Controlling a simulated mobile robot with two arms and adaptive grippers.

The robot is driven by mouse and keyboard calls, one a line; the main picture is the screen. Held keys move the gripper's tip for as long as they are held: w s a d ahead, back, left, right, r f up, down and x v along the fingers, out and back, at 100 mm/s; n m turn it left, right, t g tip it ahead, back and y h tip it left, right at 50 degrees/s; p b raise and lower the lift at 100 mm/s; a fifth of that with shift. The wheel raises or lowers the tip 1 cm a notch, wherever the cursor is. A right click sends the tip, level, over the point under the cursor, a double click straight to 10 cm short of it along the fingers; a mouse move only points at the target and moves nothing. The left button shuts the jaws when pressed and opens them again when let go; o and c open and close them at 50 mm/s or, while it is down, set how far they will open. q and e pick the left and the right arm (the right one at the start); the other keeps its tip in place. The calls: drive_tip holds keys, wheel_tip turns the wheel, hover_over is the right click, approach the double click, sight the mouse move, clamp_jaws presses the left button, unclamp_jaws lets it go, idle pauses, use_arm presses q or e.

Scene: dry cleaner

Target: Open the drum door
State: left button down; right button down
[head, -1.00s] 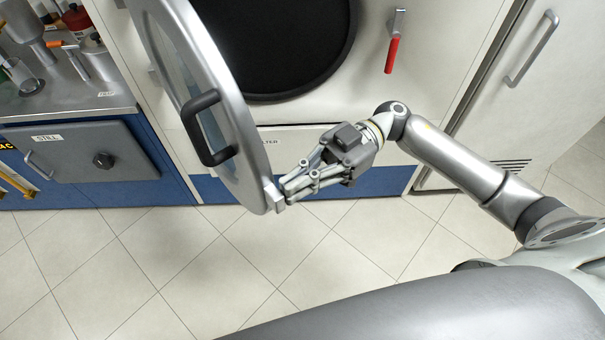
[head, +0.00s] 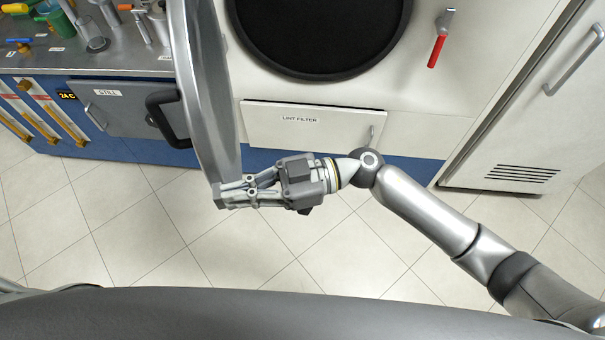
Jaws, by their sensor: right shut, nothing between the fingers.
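The drum door (head: 207,85) is a round silver-rimmed door that stands swung open, seen nearly edge-on left of the dark round drum opening (head: 318,30). Its black handle (head: 166,118) sticks out on the door's left side. My right gripper (head: 221,194) is shut and empty, with its fingertips at the lower edge of the door rim, on the side facing the machine. It looks in contact with the rim, though I cannot be sure. My left gripper is not in view.
A red-handled lever (head: 437,50) is on the machine front, right of the opening. The lint filter panel (head: 300,126) lies below the opening. A grey still box (head: 128,108) and a cluttered metal counter (head: 120,48) stand at the left. The tiled floor is clear.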

drive_tip(key=s+a+m+t+p, duration=0.1)
drive_tip(key=a+p, duration=0.3)
drive_tip(key=a, duration=0.8)
drive_tip(key=shift+s+a+m+t, duration=0.25)
drive_tip(key=shift+s+m+t, duration=0.05)
drive_tip(key=shift+s+t, duration=0.35)
drive_tip(key=shift+d, duration=0.15)
